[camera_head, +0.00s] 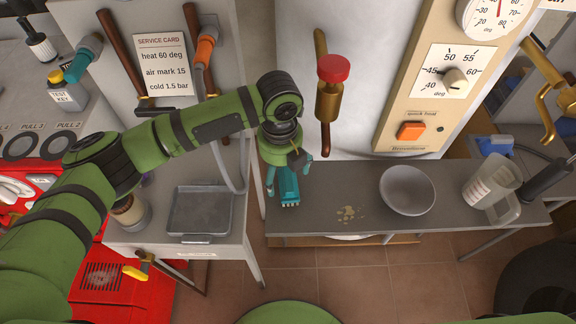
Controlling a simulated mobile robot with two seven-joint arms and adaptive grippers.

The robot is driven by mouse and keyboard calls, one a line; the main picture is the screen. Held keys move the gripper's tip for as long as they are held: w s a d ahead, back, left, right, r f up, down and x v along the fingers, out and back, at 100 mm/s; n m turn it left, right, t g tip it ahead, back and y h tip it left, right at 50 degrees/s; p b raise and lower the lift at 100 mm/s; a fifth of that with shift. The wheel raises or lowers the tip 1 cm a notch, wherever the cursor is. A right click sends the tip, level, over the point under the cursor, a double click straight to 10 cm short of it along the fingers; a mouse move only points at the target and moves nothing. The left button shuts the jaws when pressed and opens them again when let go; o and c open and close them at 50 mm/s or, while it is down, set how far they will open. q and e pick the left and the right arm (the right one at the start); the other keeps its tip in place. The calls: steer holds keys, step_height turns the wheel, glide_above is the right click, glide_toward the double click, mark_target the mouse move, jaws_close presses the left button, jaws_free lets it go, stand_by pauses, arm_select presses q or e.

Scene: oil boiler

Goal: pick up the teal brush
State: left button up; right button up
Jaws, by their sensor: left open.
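The teal brush (287,186) lies at the left end of the grey bench, with pale bristles at its lower end. My left gripper (288,171) comes down over it from above. Its teal fingers are open, one on each side of the brush's upper part. The gripper hides the upper end of the brush, and I cannot tell whether the fingers touch it. My right gripper is not in view.
The grey bench (325,205) also bears pale crumbs (348,213), a white bowl (407,191) and a clear measuring jug (490,182). A brass valve with a red knob (333,69) stands behind the gripper. A grey tray (200,212) lies on the left table.

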mark_target(284, 184)
arm_select(q)
steer(key=f, duration=0.3)
steer(key=shift+s+d+f+p, duration=0.1)
steer(key=shift+d+f+p, duration=0.15)
steer(key=shift+f+p, duration=0.15)
steer(key=shift+w+f, duration=0.2)
steer(key=shift+f, duration=1.2)
steer(key=c, duration=1.3)
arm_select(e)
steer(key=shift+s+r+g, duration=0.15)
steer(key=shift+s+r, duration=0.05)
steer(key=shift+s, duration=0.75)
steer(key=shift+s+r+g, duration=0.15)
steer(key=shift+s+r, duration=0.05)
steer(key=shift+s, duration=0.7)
